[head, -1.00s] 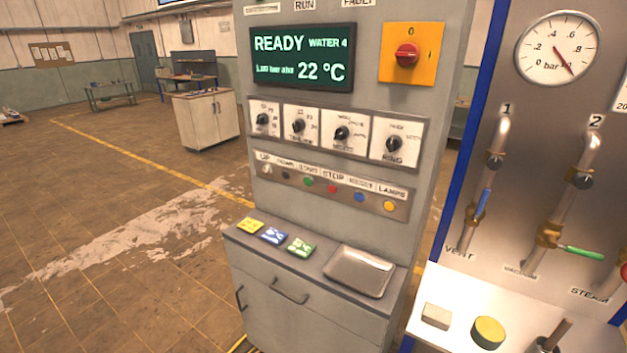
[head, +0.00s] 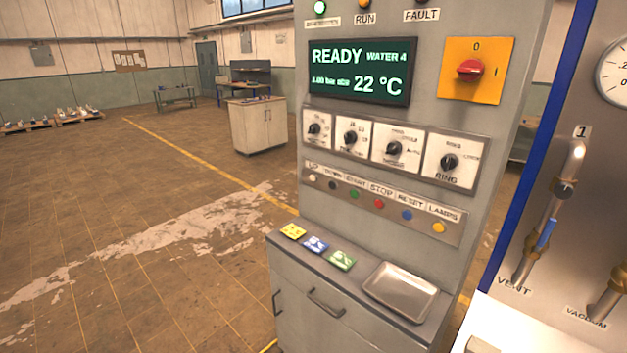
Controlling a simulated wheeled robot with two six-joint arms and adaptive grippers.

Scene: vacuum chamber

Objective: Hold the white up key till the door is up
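The white up key (head: 312,178) is the leftmost small button in the key row on the grey control cabinet (head: 490,60), under a label that reads UP. To its right are a black, a green, a red, a blue and a yellow key. Nothing touches the white key. The display (head: 362,72) above reads READY, WATER 4 and 22 °C. The door is not recognisable in this view. Neither of my grippers is in view.
A shelf on the cabinet holds yellow, blue and green cards (head: 316,246) and a metal tray (head: 402,291). A pipe panel with a vent valve (head: 565,190) stands close on the right. Open floor (head: 130,240) lies to the left, with a cabinet (head: 257,125) farther back.

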